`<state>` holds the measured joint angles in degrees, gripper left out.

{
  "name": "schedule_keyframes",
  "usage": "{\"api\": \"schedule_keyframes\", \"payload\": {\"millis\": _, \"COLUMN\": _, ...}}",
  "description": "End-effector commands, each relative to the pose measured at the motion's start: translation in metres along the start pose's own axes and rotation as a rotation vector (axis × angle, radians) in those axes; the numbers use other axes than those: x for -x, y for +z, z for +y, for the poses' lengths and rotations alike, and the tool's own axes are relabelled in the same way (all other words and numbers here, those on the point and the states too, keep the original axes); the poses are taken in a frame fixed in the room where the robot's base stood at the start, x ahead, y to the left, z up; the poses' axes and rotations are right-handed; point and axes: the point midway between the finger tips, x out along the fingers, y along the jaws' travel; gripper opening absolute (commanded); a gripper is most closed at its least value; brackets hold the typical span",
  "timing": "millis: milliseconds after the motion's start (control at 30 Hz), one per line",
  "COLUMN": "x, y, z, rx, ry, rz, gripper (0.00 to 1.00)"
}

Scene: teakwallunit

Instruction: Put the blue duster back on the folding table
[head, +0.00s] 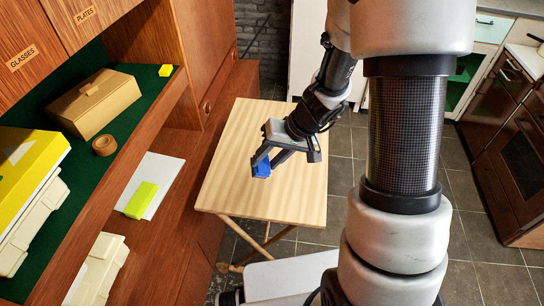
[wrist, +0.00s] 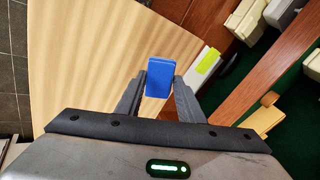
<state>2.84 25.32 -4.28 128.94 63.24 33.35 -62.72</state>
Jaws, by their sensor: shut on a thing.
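The blue duster (head: 262,167) is a small blue block between the fingertips of my gripper (head: 265,172). In the wrist view the duster (wrist: 160,78) stands out beyond the two fingers of my gripper (wrist: 160,88), which are shut on it. The folding table (head: 240,132) has a light striped wooden top and crossed legs. It also fills much of the wrist view (wrist: 90,60). My gripper and the duster are over the middle of the tabletop. I cannot tell whether the duster touches the top or is just above it.
The wall unit's green-lined shelf at left holds a wooden box (head: 95,103), a tape roll (head: 104,145) and a small yellow block (head: 166,70). Below, a bright yellow-green block (head: 141,200) lies on a white sheet (head: 160,180). The tabletop around the duster is bare.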

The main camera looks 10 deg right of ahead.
Motion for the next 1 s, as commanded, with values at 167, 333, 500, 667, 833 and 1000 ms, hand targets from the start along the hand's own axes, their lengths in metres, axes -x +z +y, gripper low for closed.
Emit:
{"api": "schedule_keyframes", "payload": {"millis": 167, "x": -0.013, "y": -0.013, "z": 0.012, "rx": -0.066, "ry": 0.142, "rz": -0.021, "gripper": 0.17}}
{"api": "schedule_keyframes", "payload": {"millis": 333, "x": -0.02, "y": -0.031, "z": 0.021, "rx": -0.136, "ry": 0.259, "rz": -0.045, "gripper": 0.17}}
{"api": "schedule_keyframes", "payload": {"millis": 500, "x": -0.025, "y": -0.059, "z": 0.026, "rx": -0.215, "ry": 0.38, "rz": -0.078, "gripper": 0.17}}
{"api": "schedule_keyframes", "payload": {"millis": 667, "x": -0.023, "y": -0.084, "z": 0.025, "rx": -0.273, "ry": 0.459, "rz": -0.108, "gripper": 0.17}}
{"api": "schedule_keyframes", "payload": {"millis": 833, "x": -0.021, "y": -0.095, "z": 0.023, "rx": -0.297, "ry": 0.489, "rz": -0.123, "gripper": 0.17}}
{"api": "schedule_keyframes", "payload": {"millis": 1000, "x": -0.038, "y": -0.091, "z": 0.031, "rx": -0.303, "ry": 0.495, "rz": -0.13, "gripper": 0.17}}
